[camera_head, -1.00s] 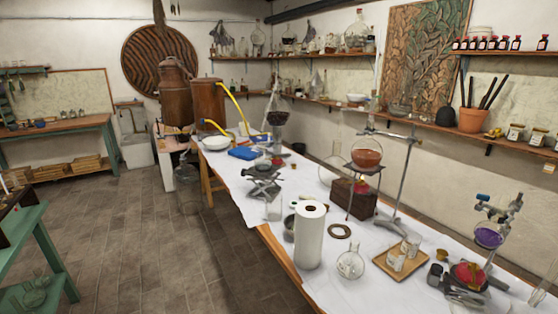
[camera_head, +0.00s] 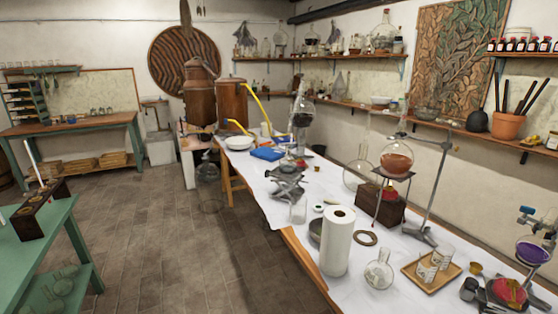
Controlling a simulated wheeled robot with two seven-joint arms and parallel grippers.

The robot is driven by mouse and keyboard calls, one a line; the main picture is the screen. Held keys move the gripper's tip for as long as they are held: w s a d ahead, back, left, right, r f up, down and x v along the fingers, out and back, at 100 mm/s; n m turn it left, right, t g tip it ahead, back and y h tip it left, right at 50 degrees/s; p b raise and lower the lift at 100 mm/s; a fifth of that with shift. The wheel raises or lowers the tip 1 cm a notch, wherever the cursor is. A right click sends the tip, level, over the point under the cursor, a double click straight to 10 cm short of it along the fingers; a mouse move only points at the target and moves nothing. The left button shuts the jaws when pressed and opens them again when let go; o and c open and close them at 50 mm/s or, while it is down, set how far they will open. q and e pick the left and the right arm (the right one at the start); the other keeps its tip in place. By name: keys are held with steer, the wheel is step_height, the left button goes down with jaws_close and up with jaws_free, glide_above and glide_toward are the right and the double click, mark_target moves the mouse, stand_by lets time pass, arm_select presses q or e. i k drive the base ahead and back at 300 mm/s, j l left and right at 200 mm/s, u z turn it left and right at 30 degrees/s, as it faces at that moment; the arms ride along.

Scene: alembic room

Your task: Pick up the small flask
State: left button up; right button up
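A small clear glass flask (camera_head: 379,273) stands upright on the white-covered table (camera_head: 345,294), near its front edge. It is right of a white paper roll (camera_head: 338,241) and left of a wooden tray (camera_head: 431,282). Other glass flasks are in view: a large clear round one (camera_head: 358,172) near the wall and one with orange-brown liquid (camera_head: 396,161) on a stand. Neither of my grippers shows in the head view.
A burner with a red top (camera_head: 508,292) and a purple-filled flask (camera_head: 532,253) stand at the right. A green table (camera_head: 50,245) is at the left; the tiled floor (camera_head: 190,265) between is clear.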

mark_target(287, 163)
steer(key=z, duration=0.4)
steer(key=l+z, duration=0.1)
steer(key=z, duration=0.7)
steer(key=l+z, duration=0.1)
steer(key=z, duration=0.3)
steer(key=u, duration=1.65)
steer(key=i+j, duration=0.6)
steer(key=i+l+z, duration=0.05)
steer(key=i, duration=0.05)
